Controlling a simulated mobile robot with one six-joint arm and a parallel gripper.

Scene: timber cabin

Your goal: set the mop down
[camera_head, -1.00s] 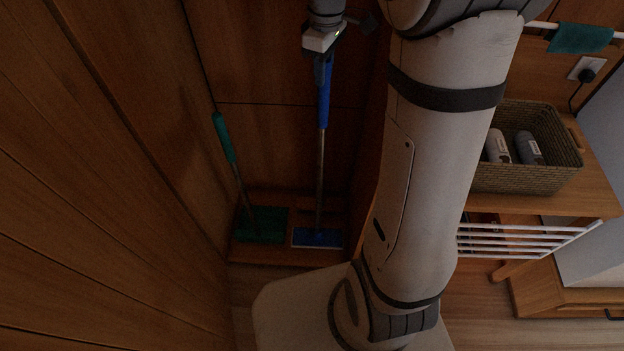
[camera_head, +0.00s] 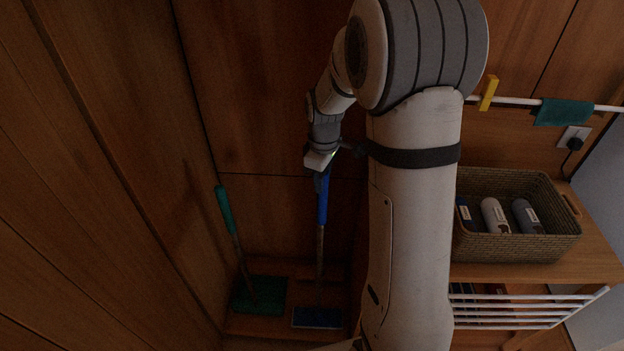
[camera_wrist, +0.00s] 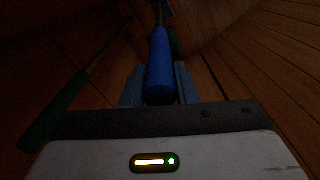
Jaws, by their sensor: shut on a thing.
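The mop has a blue grip (camera_head: 323,203), a thin metal pole and a flat blue head (camera_head: 317,317). It stands close to upright in the alcove, its head at the wooden floor panel; whether it bears on the panel I cannot tell. My gripper (camera_head: 321,172) is shut on the top of the blue grip. In the wrist view the blue grip (camera_wrist: 161,68) lies between my two fingers and the pole runs away from me.
A green broom (camera_head: 226,212) leans to the left of the mop, its green head (camera_head: 260,295) beside the mop head. Wooden walls close in at left and behind. At right are a wicker basket (camera_head: 515,247) with bottles, a white rack (camera_head: 525,311) and a rail (camera_head: 515,101).

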